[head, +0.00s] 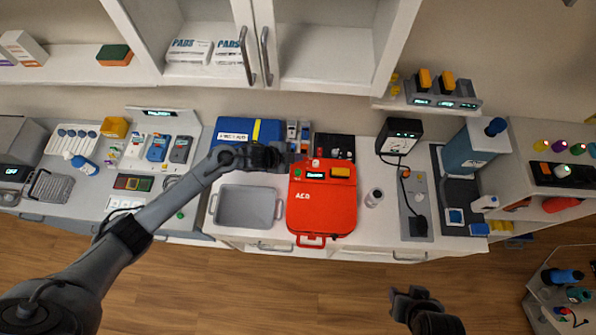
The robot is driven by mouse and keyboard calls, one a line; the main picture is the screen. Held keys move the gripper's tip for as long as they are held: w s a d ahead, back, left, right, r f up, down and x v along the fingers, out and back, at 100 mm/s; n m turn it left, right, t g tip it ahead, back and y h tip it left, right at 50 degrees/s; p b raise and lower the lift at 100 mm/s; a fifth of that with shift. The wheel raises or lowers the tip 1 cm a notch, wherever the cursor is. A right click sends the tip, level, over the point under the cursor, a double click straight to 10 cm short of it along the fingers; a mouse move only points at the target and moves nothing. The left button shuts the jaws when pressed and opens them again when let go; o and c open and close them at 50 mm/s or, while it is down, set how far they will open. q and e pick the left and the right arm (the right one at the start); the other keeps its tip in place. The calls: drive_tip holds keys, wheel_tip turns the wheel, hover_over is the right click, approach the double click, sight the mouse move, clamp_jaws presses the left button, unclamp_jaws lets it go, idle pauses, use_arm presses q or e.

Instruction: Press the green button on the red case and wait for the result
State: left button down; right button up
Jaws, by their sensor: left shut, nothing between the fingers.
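The red case (322,212), marked "AED", lies on the white counter near the middle of the head view, its handle toward the front edge. Its upper part has a small dark display with light text (315,175), a yellow patch (341,172) and a small green spot that looks like the green button (298,172). My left gripper (298,157) is shut and empty at the case's upper left corner, just above the green spot in the picture. Whether it touches the case cannot be told. My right gripper (407,292) is in front of the counter, above the floor, away from the case.
A grey tray (246,225) sits left of the case, and a blue box (232,127) is behind it. A small cup (374,197) and a black device (399,136) with a cable stand to the right. Open cabinet doors (232,40) are above.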

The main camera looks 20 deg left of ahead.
use_arm(q)
drive_tip(key=b, duration=0.5)
hover_over(296, 173)
wheel_tip(296, 173, down, 6)
drive_tip(key=shift+f, duration=0.1)
drive_tip(key=shift+f+b, duration=0.8)
drive_tip(key=shift+f, duration=0.1)
drive_tip(key=shift+f, duration=0.1)
idle(1.0)
drive_tip(key=shift+f, duration=0.35)
drive_tip(key=shift+f+b, duration=0.45)
drive_tip(key=shift+b, duration=0.15)
idle(0.5)
drive_tip(key=shift+r, duration=0.1)
idle(0.3)
drive_tip(key=shift+r+p, duration=0.8)
drive_tip(key=shift+p, duration=0.1)
drive_tip(key=shift+r, duration=0.1)
